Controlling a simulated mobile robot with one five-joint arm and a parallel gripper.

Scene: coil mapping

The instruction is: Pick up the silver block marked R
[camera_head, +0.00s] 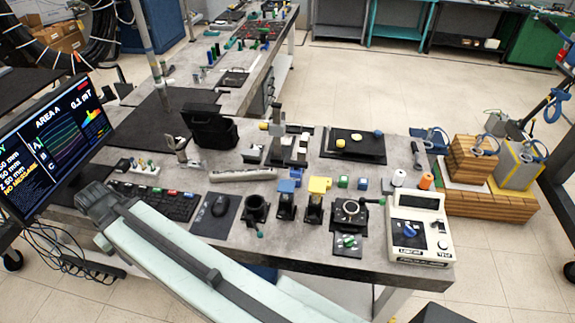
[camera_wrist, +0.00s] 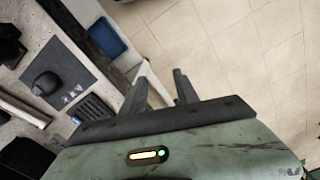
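I cannot make out a letter R on any block, so I cannot tell which thing is the silver block marked R. A small grey-white block with a dark top (camera_head: 252,154) stands on the bench near its middle. A larger grey block with yellow edges (camera_head: 519,166) sits on wood at the right, with a blue handle on top. My gripper (camera_wrist: 160,82) shows in the wrist view with its two dark fingers apart and nothing between them. It is open, near the bench edge with floor beyond, away from both blocks. I cannot make out the fingers in the head view.
A monitor (camera_head: 52,132) and black keyboard (camera_head: 150,200) are at the left. Dark holders, coloured blocks and a white meter (camera_head: 419,228) line the front edge. A black tray (camera_head: 353,146) lies behind.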

